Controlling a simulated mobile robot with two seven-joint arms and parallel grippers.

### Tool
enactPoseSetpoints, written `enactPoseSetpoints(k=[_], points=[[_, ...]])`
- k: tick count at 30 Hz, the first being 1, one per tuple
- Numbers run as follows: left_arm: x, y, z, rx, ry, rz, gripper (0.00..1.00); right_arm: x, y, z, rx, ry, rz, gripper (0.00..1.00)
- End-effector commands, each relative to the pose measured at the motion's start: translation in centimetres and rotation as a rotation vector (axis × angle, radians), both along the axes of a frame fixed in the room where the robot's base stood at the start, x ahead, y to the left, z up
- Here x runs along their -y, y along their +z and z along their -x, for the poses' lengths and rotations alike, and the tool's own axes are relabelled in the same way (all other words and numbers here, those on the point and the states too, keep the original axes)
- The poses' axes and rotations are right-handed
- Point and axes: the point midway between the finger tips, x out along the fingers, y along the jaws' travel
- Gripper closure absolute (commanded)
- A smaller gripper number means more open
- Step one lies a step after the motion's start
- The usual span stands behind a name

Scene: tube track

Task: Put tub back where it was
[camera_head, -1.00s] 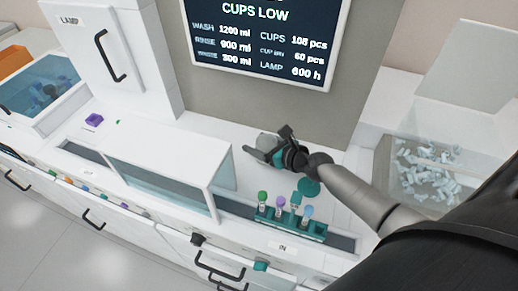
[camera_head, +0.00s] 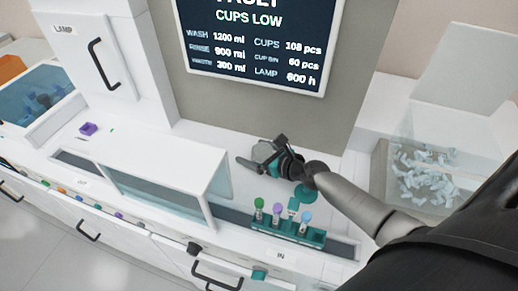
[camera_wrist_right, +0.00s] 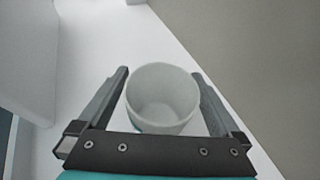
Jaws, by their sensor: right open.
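The tub (camera_wrist_right: 163,98) is a pale grey-white open cup. In the right wrist view it stands between the two fingers of my right gripper (camera_wrist_right: 162,92), with its open mouth showing and a sliver of teal low on its near side. The fingers are open, with a narrow gap visible at least on the left. In the head view the tub (camera_head: 263,150) is on the white counter below the screen, partly hidden by my right gripper (camera_head: 262,153). A teal round disc (camera_head: 306,193) lies on the counter nearer the tube rack. My left gripper is not in view.
A teal rack (camera_head: 290,231) with several capped tubes sits in the front track. A clear-fronted white cover (camera_head: 160,168) stands left of the gripper. A clear bin (camera_head: 428,175) of small cups is at right. The grey panel with the screen (camera_head: 258,45) rises close behind.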

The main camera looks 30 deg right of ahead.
Motion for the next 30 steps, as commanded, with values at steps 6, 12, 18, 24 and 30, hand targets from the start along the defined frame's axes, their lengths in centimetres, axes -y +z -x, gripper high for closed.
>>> enactPoseSetpoints(k=[6,12,18,24,30], points=[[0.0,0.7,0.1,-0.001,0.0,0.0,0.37,0.3,0.8,1.2,-0.002,0.0,0.001,0.0],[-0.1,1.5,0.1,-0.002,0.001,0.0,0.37,1.0,2.0,4.0,-0.002,0.0,0.001,0.0],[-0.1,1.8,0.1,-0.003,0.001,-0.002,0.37,1.8,3.1,6.8,-0.003,0.0,0.001,0.0],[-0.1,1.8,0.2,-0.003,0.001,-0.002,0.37,2.4,4.2,9.1,0.0,0.0,-0.001,0.0],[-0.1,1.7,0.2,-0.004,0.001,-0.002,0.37,2.7,4.8,10.4,0.0,0.0,0.001,0.0]])
